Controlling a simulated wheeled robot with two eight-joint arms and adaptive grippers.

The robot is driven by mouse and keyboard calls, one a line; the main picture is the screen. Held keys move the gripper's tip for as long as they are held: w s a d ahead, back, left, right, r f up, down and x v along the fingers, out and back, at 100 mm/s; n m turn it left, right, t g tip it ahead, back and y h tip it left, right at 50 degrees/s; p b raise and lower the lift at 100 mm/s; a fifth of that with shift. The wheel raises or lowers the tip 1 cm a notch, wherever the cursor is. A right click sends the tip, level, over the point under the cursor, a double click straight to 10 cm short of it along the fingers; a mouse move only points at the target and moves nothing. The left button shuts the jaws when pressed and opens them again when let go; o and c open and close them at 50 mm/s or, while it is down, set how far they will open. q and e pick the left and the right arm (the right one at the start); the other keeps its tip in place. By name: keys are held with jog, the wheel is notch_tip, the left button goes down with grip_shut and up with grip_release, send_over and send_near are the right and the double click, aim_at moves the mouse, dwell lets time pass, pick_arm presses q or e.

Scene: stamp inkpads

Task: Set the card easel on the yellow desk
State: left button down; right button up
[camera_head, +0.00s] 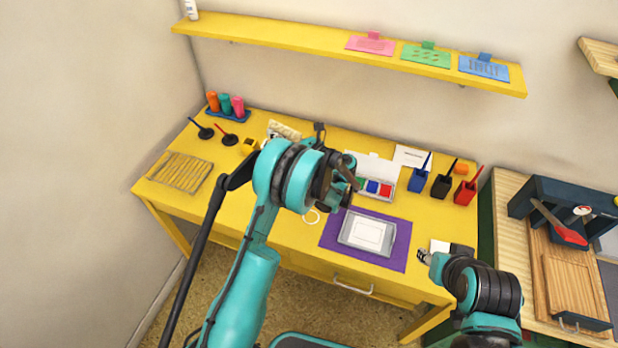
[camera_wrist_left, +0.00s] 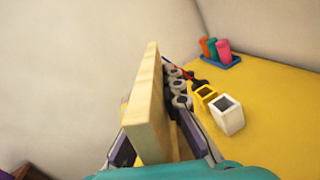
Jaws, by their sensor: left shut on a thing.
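My left gripper (camera_wrist_left: 158,132) is shut on a flat piece of pale wood (camera_wrist_left: 150,105), which I take to be the card easel, in the left wrist view. The wood stands on edge between the fingers. In the head view my left arm covers the gripper and most of what it holds, so whether the wood touches the desk cannot be told. The yellow desk (camera_head: 235,205) stands against the wall. My right gripper (camera_head: 424,256) is over the desk's front right part, too small to read.
A purple mat (camera_head: 328,240) bears a grey tray (camera_head: 385,249). Colored bottles (camera_head: 225,103), a slatted mat (camera_head: 180,172) and a yellow cup (camera_head: 249,145) stand left. Pen holders (camera_head: 442,186) stand right. A shelf (camera_head: 270,32) hangs above. The desk's left front is clear.

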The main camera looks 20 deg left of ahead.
pick_arm(q)
jog(key=s+f+n+g, duration=0.1)
jog(key=g, duration=0.1)
jog(key=s+d+f+n+g+y, duration=0.1)
jog(key=s+n+g, duration=0.1)
jog(key=shift+s+d+f+g, duration=0.1)
jog(key=shift+s+f+g, duration=0.1)
jog(key=shift+s+g, duration=0.1)
jog(key=w+a+f+b, duration=0.1)
jog(key=a+f+b, duration=0.4)
jog(key=a+f, duration=0.5)
jog(key=shift+w+a+f, duration=0.2)
jog(key=shift+w+a, duration=0.05)
jog(key=shift+a, duration=0.15)
jog(key=shift+f+b, duration=0.25)
jog(key=shift+b, duration=0.05)
jog(key=c, duration=1.7)
grip_release()
jog(key=shift+r, duration=0.1)
